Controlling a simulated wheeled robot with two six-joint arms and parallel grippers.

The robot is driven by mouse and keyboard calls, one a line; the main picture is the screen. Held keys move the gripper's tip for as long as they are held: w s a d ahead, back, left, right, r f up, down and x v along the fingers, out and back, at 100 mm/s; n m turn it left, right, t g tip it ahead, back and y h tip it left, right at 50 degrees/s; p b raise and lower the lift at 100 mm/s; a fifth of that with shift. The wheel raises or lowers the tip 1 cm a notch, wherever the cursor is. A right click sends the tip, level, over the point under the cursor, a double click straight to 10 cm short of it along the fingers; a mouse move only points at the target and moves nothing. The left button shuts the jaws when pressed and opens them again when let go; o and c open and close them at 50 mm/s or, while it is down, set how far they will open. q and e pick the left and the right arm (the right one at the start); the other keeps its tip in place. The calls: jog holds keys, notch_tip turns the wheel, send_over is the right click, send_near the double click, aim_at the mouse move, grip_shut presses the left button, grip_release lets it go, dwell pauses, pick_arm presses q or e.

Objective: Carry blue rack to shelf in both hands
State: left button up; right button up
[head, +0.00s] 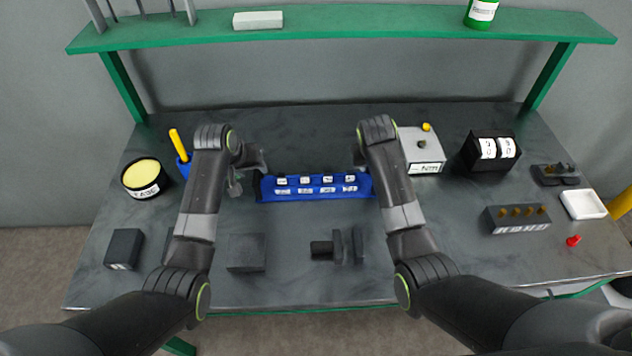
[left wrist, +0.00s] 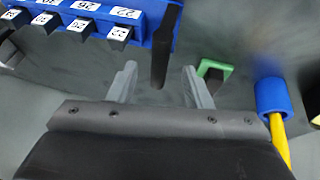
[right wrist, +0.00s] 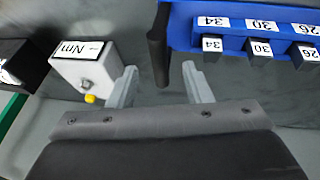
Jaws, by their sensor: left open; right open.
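The blue rack (head: 316,195) lies on the dark worktop, holding several dark blocks with white number labels. It has a black handle at each end. My left gripper (head: 247,178) is open at the rack's left end; in the left wrist view the left handle (left wrist: 165,45) stands just beyond the gap between its fingers (left wrist: 162,85). My right gripper (right wrist: 160,83) is open at the right end; the right handle (right wrist: 157,45) lies ahead of its finger gap. In the head view my right arm hides that gripper's fingers. The green shelf (head: 350,18) runs above the worktop's back edge.
On the shelf are a white block (head: 258,20), a green bottle (head: 481,12) and grey uprights at left. A blue cup with a yellow handle (head: 178,145) stands left of my left gripper. A grey "Nm" box (head: 421,150) and black counter box (head: 490,152) stand right.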

aim_at(256, 171)
pick_arm(q)
jog(key=shift+x, duration=3.45)
pick_arm(e)
jog(key=shift+x, duration=3.45)
pick_arm(q)
grip_shut()
pick_arm(e)
grip_shut()
jog(key=shift+f, duration=0.1)
pick_arm(q)
jog(key=shift+w+r, duration=0.15)
jog(key=shift+r, duration=0.05)
pick_arm(e)
jog(key=shift+w+r, duration=0.15)
jog(key=shift+r, duration=0.1)
